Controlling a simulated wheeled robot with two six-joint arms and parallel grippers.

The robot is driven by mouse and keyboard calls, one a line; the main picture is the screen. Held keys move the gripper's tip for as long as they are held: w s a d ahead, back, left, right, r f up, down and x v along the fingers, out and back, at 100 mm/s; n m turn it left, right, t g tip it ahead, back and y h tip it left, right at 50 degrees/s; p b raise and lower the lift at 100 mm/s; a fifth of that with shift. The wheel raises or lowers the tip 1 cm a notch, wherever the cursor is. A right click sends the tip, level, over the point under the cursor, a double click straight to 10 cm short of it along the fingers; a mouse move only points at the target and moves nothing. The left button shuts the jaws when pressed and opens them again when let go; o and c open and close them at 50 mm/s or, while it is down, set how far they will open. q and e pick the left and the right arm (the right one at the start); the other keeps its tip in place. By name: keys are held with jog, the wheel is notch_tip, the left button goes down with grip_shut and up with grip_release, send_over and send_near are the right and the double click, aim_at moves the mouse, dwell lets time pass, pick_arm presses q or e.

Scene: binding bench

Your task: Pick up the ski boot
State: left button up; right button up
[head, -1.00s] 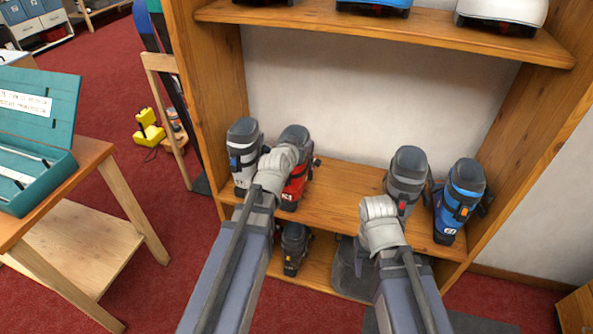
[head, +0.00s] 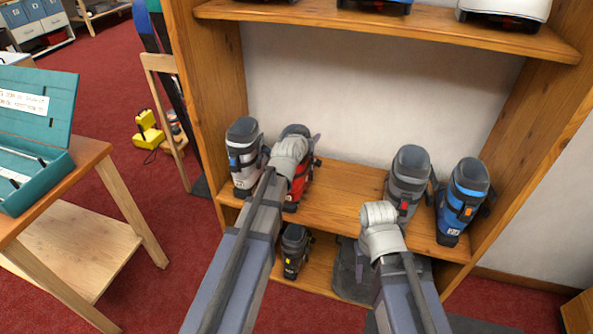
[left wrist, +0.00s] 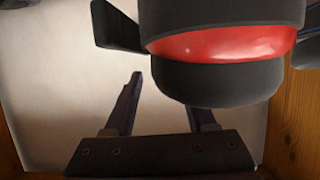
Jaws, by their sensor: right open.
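Several ski boots stand in the wooden shelf unit. A red and dark grey boot (head: 297,190) is on the middle shelf, partly hidden by my left wrist. Its black cuff with a red band (left wrist: 225,45) fills the upper right of the left wrist view. My left gripper (left wrist: 165,97) is at this boot's top, fingers apart; one fingertip is hidden by the cuff. No boot is clearly between them. A white and grey boot (head: 244,160) stands left of it; a grey boot (head: 408,178) and a blue boot (head: 462,203) stand at right. My right gripper (head: 378,213) is before the grey boot, fingers hidden.
The middle shelf (head: 338,200) has bare wood between the boot pairs. A small dark boot (head: 295,252) is on the lower shelf. The upper shelf (head: 420,27) overhangs at the back. A table with a teal case (head: 40,175) stands at left.

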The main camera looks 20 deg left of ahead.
pick_arm(q)
grip_shut()
dwell(1.3)
